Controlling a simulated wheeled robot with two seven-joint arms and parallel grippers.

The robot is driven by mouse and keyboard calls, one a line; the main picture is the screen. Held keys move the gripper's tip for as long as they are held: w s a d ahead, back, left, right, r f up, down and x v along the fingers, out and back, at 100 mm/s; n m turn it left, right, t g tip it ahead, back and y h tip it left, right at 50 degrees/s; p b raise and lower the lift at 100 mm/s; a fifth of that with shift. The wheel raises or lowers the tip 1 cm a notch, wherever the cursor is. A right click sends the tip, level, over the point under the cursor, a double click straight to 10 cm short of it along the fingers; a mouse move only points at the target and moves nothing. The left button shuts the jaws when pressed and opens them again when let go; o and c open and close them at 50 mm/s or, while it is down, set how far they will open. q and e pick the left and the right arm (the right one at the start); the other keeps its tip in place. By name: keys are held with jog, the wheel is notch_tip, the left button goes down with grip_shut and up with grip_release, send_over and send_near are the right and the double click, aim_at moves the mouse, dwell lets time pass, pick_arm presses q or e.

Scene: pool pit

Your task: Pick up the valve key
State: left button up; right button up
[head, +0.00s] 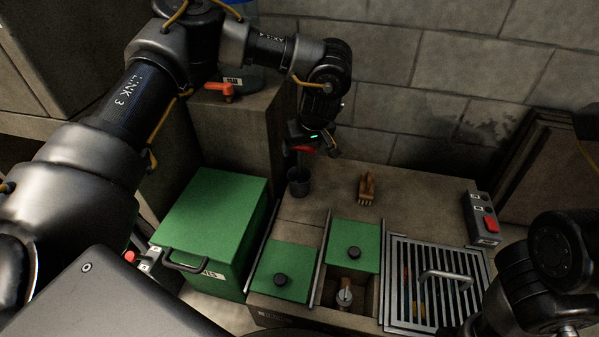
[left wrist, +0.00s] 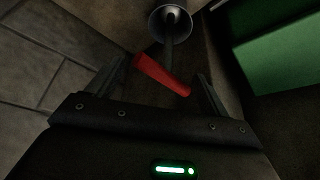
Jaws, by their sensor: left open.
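The valve key has a red crossbar handle (left wrist: 161,76) and a dark shaft. In the left wrist view its shaft runs down into a dark round cup (left wrist: 171,22). In the head view, part of the red handle (head: 303,148) shows just above the cup (head: 298,182), which stands at the back left of the bench. My left gripper (head: 313,152) is open above the cup. In the left wrist view the handle lies between the spread fingers of my left gripper (left wrist: 160,84), slanted across the gap; I cannot tell whether either finger touches it. My right gripper is out of view.
A wooden brush (head: 367,190) lies right of the cup. Green lids with black knobs (head: 353,252), a metal grate (head: 436,285) and a red-switch box (head: 483,218) are further forward or right. A green case (head: 210,225) stands left. A block wall is behind.

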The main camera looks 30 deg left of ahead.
aim_at(301, 154)
pick_arm(q)
jog(key=b+x, duration=0.3)
jog(key=x, duration=0.2)
jog(key=shift+f, duration=0.25)
jog(key=shift+a+r, duration=0.1)
jog(key=shift+c, duration=0.3)
grip_shut()
